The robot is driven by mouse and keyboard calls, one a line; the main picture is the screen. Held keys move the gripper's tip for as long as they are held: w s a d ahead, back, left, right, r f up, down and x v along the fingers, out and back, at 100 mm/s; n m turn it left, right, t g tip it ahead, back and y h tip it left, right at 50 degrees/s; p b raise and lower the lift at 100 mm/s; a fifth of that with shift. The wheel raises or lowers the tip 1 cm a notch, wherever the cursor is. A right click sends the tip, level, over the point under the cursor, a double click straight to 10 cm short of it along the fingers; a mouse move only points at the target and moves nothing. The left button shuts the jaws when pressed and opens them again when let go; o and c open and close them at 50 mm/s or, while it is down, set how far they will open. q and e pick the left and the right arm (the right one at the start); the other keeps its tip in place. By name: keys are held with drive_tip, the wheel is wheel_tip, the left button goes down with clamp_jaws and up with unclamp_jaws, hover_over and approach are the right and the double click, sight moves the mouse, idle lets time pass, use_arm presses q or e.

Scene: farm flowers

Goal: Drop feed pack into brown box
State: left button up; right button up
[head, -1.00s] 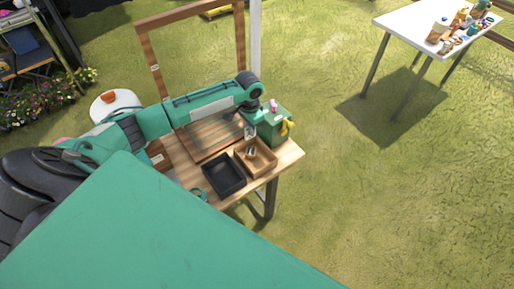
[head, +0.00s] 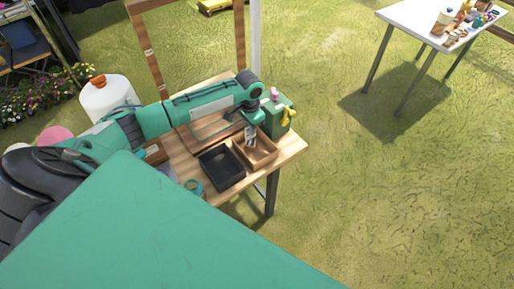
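The brown box (head: 268,157) is an open wooden tray near the right end of the wooden table. My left gripper (head: 250,144) points down over the back left part of this box, below the green arm. It is small here, and I cannot tell whether its fingers are open or shut. I cannot make out a feed pack clearly, in the gripper or in the box. My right gripper is not in view.
A black tray (head: 222,170) sits left of the brown box. A green container (head: 277,121) with something yellow stands behind it. A tape roll (head: 194,186) lies near the front edge. A white table (head: 421,20) with several items stands at the far right.

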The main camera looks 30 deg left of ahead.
use_arm(q)
drive_tip(key=o, duration=0.4)
drive_tip(key=shift+c, duration=0.2)
drive_tip(key=shift+r, duration=0.4)
wheel_tip(320, 180, up, 13)
drive_tip(key=b, duration=0.3)
